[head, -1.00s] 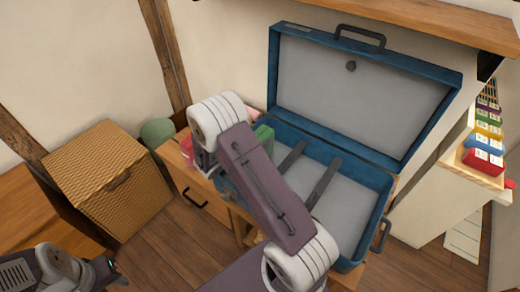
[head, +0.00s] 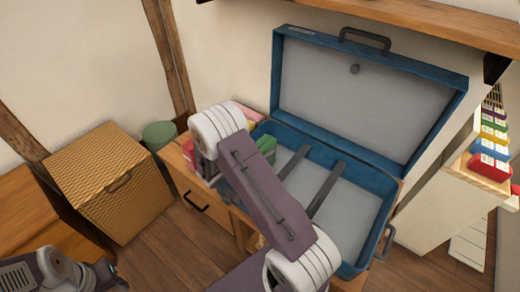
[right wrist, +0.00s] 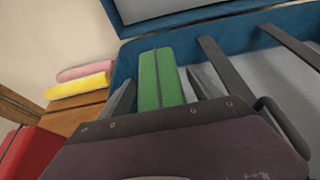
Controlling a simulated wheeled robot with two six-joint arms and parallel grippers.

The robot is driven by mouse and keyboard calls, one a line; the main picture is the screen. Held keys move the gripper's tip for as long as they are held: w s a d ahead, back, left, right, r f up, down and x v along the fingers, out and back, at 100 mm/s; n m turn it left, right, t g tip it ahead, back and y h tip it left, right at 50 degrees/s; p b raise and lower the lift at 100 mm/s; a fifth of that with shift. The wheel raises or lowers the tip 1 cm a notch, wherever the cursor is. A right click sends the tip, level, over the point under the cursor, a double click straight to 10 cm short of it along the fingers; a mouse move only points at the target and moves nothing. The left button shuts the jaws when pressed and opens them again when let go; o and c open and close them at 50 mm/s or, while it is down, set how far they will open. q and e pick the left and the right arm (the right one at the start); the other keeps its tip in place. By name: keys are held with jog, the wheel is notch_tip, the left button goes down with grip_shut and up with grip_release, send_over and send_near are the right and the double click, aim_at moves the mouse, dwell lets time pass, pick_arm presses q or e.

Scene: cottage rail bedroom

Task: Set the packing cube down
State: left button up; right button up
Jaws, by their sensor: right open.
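The green packing cube (right wrist: 161,80) stands inside the blue suitcase at its left end. It also shows in the head view (head: 266,145), partly behind my right arm. My right gripper (right wrist: 164,92) is open, with one finger on each side of the green cube; I cannot tell whether either finger touches it. In the head view my right arm hides its fingers. The open blue suitcase (head: 352,262) has a grey lining and two dark straps across it. Part of my left arm shows at the lower left of the head view; its fingers cannot be made out.
A red item (right wrist: 32,150) and folded pink (right wrist: 84,71) and yellow (right wrist: 78,86) items lie on the wooden surface left of the suitcase. A wicker hamper (head: 108,185) and a green bin (head: 158,135) stand further left. A wooden shelf (head: 420,22) juts out above the lid.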

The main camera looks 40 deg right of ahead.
jog(key=p+v, duration=0.3)
jog(key=v, duration=0.8)
jog(key=shift+a+r, duration=0.15)
jog(key=shift+a, duration=0.15)
